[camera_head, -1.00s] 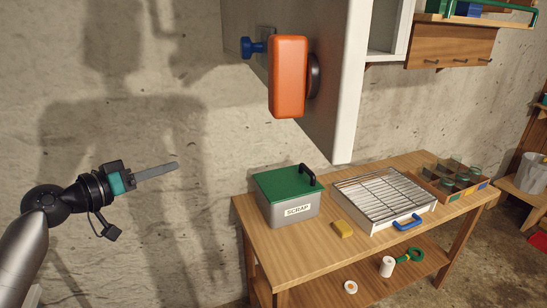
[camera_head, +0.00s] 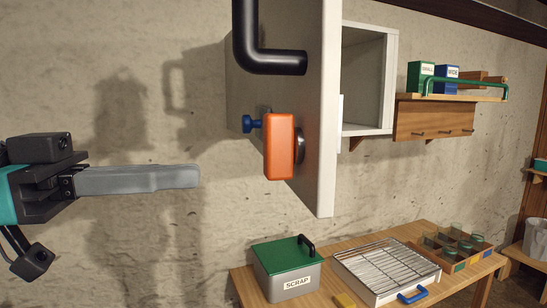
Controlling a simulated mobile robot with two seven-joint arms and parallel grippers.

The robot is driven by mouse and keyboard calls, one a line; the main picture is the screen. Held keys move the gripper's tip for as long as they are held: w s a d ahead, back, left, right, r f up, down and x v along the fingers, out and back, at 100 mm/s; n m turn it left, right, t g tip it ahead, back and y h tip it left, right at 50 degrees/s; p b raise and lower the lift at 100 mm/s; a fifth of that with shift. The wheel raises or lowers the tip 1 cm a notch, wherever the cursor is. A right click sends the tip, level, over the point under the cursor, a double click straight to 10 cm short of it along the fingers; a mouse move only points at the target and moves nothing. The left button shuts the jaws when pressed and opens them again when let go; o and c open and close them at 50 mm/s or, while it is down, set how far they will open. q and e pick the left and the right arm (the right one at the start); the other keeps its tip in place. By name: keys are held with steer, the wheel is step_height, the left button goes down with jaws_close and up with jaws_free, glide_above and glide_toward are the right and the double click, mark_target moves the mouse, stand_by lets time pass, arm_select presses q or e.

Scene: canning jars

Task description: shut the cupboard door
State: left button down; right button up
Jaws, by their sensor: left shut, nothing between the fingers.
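The cupboard door (camera_head: 326,110) stands open, jutting out from the wall cupboard (camera_head: 365,82) towards me, its pale edge facing me. A black bent bar handle (camera_head: 275,62) is on the door's left-hand face near the top of the view. An orange block (camera_head: 279,147) sits lower on that same side, partly hiding a dark round piece. The white cupboard's open inside shows to the right of the door. My left gripper (camera_head: 196,176) is shut and empty, pointing right, left of the door and apart from it in the picture. My right gripper is not in view.
A blue knob (camera_head: 251,124) shows just left of the orange block. Below is a wooden bench (camera_head: 243,286) with a green-lidded scrap box (camera_head: 287,268), a wire-rack tray (camera_head: 385,268) and a divided box of jars. A shelf (camera_head: 450,98) with tins hangs at right.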

arm_select(q)
steer(key=p, duration=0.3)
glide_toward(311, 168)
steer(key=d, duration=0.4)
steer(key=shift+w+d+r, duration=0.1)
steer(key=shift+w+d, duration=0.1)
steer(key=shift+d, duration=0.2)
steer(key=shift+w+d+p, duration=0.15)
steer(key=shift+d+p, duration=0.2)
steer(key=shift+d, duration=0.4)
steer(key=shift+w, duration=0.1)
